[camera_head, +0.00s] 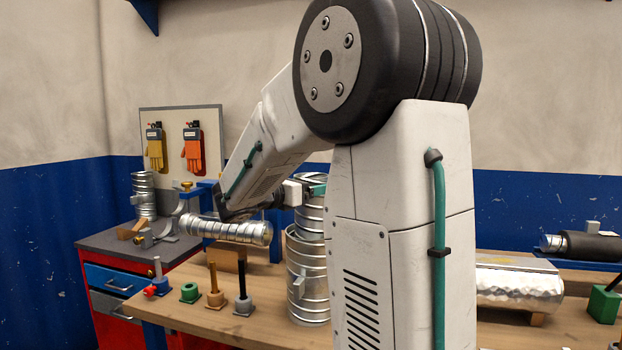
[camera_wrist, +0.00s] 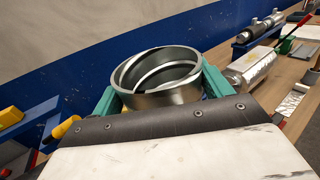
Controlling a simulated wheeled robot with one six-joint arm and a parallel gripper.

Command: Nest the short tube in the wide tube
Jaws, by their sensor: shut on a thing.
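My gripper (camera_wrist: 160,92) is shut on the short tube (camera_wrist: 165,98), a shiny ribbed metal ring between its two teal fingers. In the head view the short tube (camera_head: 310,217) is upright and partly hidden by my arm. The wide tube (camera_head: 306,285), ribbed metal with a small side tab, stands upright on the workbench directly below it. The short tube's lower end meets the wide tube's mouth in the picture; I cannot tell whether it is inside or just above. The wide tube's right side is hidden behind my arm.
A long spiral duct (camera_head: 226,230) lies raised to the left. Several small pegs and stands, including a black one (camera_head: 243,300) and a green ring (camera_head: 189,292), stand on the bench (camera_head: 190,322) at front left. A foil-wrapped duct (camera_head: 515,285) lies at the right.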

